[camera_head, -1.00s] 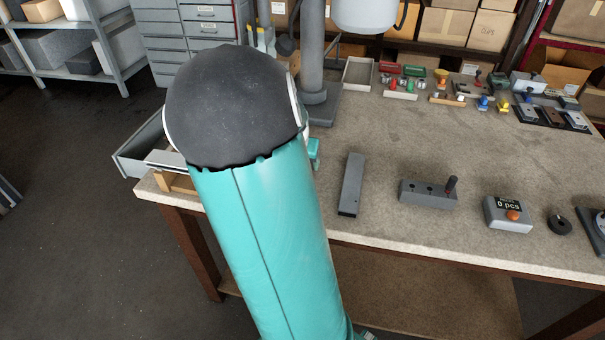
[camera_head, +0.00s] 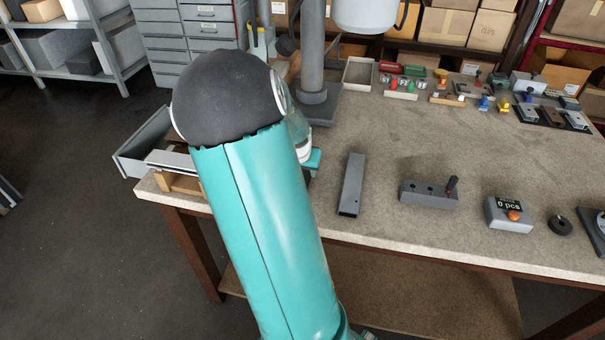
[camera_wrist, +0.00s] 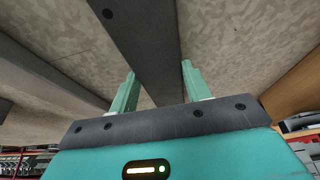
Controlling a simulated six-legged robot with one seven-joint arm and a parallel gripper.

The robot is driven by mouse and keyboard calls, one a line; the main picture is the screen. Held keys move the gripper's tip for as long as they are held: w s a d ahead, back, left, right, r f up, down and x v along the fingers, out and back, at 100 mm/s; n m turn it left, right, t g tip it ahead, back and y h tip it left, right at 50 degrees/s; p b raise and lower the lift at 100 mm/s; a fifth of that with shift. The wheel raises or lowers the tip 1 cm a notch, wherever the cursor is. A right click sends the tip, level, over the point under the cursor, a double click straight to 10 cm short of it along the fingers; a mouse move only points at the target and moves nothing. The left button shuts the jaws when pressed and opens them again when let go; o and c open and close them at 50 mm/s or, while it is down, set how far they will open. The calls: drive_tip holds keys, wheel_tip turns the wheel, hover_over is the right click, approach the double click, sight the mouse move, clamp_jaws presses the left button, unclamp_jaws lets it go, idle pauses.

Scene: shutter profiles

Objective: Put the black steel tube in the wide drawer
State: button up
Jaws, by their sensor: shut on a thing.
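The black steel tube (camera_wrist: 140,45) is a dark square bar with a round hole near its end. In the wrist view it runs between the two green fingers of my gripper (camera_wrist: 157,88), which is shut on it. Speckled bench top shows around it. In the head view my arm hides most of the gripper and nearly all of this tube. A grey open drawer (camera_head: 143,145) sticks out beyond the bench's left end, partly hidden by my arm; I cannot tell whether it is the wide one.
A grey square tube (camera_head: 351,184) lies on the bench (camera_head: 400,140) right of my gripper. A drilled grey block (camera_head: 425,194), a counter box (camera_head: 507,212) and a black ring (camera_head: 560,224) lie farther right. A grey column (camera_head: 312,60) stands behind; light profiles (camera_head: 170,160) lie at the left end.

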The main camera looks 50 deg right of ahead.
drive_tip(key=shift+c, duration=1.2)
drive_tip(key=shift+r, duration=0.15)
